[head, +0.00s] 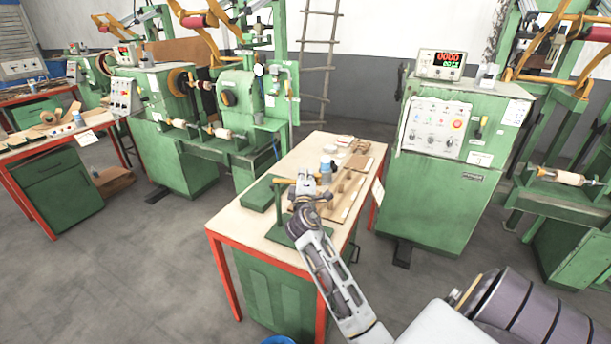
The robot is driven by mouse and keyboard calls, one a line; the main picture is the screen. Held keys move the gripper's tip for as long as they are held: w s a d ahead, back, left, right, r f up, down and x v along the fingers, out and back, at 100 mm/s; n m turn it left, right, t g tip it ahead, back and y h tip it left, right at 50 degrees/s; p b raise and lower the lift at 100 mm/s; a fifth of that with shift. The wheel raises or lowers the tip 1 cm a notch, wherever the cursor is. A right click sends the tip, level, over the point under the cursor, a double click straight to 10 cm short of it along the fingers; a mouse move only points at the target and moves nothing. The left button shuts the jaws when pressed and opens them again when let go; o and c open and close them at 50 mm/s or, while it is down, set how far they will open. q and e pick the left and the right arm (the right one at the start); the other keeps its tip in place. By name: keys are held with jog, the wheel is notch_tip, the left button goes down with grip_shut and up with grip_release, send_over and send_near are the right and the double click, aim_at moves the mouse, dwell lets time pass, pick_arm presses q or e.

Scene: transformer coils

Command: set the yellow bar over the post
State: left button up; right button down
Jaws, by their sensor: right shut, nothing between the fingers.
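A small yellow bar (284,181) shows just left of my right gripper, above the table's green parts. It appears to lie across the top of a thin green post (279,204), but the contact is too small to tell. A green base plate (281,238) lies near the table's front edge, partly behind my right arm. My right gripper (305,178) is over the table, close beside the bar, shut with nothing seen in it. It hides part of what lies behind. My left gripper is not in view.
The wooden table (228,222) has a red frame. A green box (258,193), a blue-topped jar (326,170) and brown boards with pegs (346,187) stand on it. A green control cabinet (440,170) is right of it, winding machines (240,110) behind.

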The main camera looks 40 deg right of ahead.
dwell(0.9)
jog(key=shift+f+v, duration=0.15)
jog(key=shift+v, duration=1.6)
jog(key=shift+f+v, duration=0.1)
jog(key=shift+v, duration=1.65)
jog(key=v, duration=0.5)
jog(key=shift+r, duration=0.2)
jog(key=shift+f, duration=0.1)
